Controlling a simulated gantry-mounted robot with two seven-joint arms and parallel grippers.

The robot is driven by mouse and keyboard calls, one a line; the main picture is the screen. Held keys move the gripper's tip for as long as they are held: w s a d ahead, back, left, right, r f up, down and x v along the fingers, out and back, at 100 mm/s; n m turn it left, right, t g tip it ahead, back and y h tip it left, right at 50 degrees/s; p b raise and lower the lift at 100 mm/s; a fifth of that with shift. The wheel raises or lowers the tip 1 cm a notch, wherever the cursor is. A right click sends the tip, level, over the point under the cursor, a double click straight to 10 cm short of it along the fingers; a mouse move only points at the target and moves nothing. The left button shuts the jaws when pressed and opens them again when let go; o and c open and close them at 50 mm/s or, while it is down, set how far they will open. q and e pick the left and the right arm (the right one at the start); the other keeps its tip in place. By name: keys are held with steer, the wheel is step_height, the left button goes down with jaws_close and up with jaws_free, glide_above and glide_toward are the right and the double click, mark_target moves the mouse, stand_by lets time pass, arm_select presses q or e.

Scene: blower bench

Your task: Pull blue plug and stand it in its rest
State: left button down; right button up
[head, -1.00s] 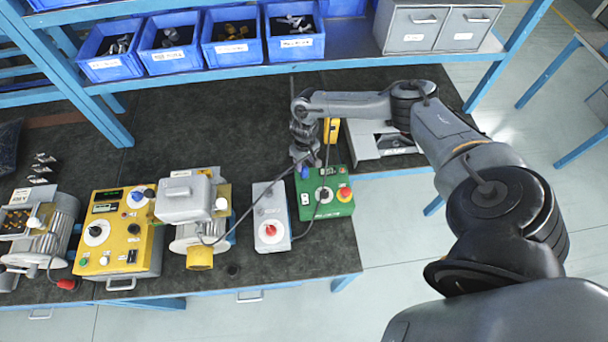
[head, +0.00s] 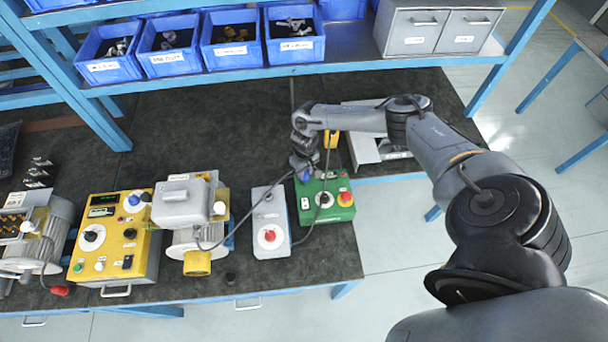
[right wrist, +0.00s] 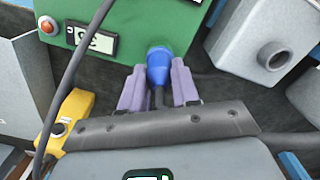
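The blue plug (head: 304,176) is at the back edge of the green control box (head: 326,208), beside my right gripper. In the right wrist view the blue plug (right wrist: 159,64) points at the side wall of the green box (right wrist: 118,22) and appears seated there. My right gripper (right wrist: 159,82) has one purple finger on either side of the plug's rear part. Whether the fingers press on it is not clear. A dark cable runs back from the plug between the fingers. I cannot pick out the plug's rest with certainty. My left gripper is not in view.
A yellow block (head: 331,139) with a round dark feature stands behind the green box; it also shows in the wrist view (right wrist: 68,117). A grey box (head: 270,215) with a red knob stands to the left. A loose cable crosses both boxes. Bare bench lies behind.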

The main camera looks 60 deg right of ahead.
jaws_close()
steer(key=shift+r, duration=0.1)
steer(key=shift+r+p, duration=0.3)
steer(key=shift+p, duration=0.3)
steer(key=shift+r+p, duration=0.35)
steer(key=shift+p, duration=0.15)
steer(key=shift+r+p, duration=1.5)
steer(key=shift+p, duration=0.3)
steer(key=shift+r, duration=0.1)
